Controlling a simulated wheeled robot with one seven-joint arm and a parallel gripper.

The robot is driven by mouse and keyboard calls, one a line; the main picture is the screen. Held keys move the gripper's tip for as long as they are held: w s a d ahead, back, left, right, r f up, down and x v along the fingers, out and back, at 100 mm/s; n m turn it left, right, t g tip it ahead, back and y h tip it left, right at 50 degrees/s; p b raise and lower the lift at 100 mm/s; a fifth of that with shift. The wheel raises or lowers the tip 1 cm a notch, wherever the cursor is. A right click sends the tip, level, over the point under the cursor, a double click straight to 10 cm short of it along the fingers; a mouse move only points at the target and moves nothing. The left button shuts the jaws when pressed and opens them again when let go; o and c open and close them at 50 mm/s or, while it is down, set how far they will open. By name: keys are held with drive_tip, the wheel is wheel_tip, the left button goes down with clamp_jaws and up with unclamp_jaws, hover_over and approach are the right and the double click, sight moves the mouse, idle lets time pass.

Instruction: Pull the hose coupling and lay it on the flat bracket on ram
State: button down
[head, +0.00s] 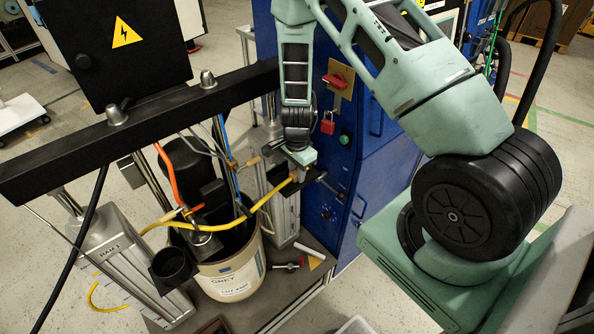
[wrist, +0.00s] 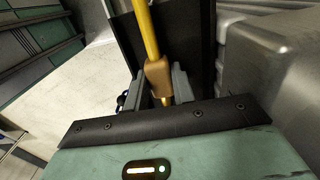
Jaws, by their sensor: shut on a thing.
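My gripper (head: 302,178) is shut on the brass-coloured hose coupling (head: 292,180), above and beside the right-hand ram. In the wrist view the hose coupling (wrist: 158,76) sits between the fingers of my gripper (wrist: 160,92). The yellow hose (head: 262,204) runs from the coupling down to the left, across the drum; it also shows in the wrist view (wrist: 147,32). The black bracket (head: 287,207) on the right ram lies just below and beside the coupling; I cannot tell whether they touch. A dark upright surface (wrist: 183,50) stands behind the hose in the wrist view.
A black crossbeam (head: 150,125) spans above. A blue cabinet (head: 365,120) stands close behind my gripper. Small parts (head: 288,266) lie on the base plate.

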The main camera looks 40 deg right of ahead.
drive_tip(key=c, duration=1.1)
unclamp_jaws()
drive_tip(key=shift+s+f, duration=0.1)
drive_tip(key=shift+s+r+p, duration=0.1)
drive_tip(key=shift+r+p, duration=0.7)
drive_tip(key=shift+r, duration=0.25)
drive_tip(key=shift+r+p, duration=2.75)
drive_tip(key=shift+r, duration=0.85)
drive_tip(key=shift+f, duration=0.1)
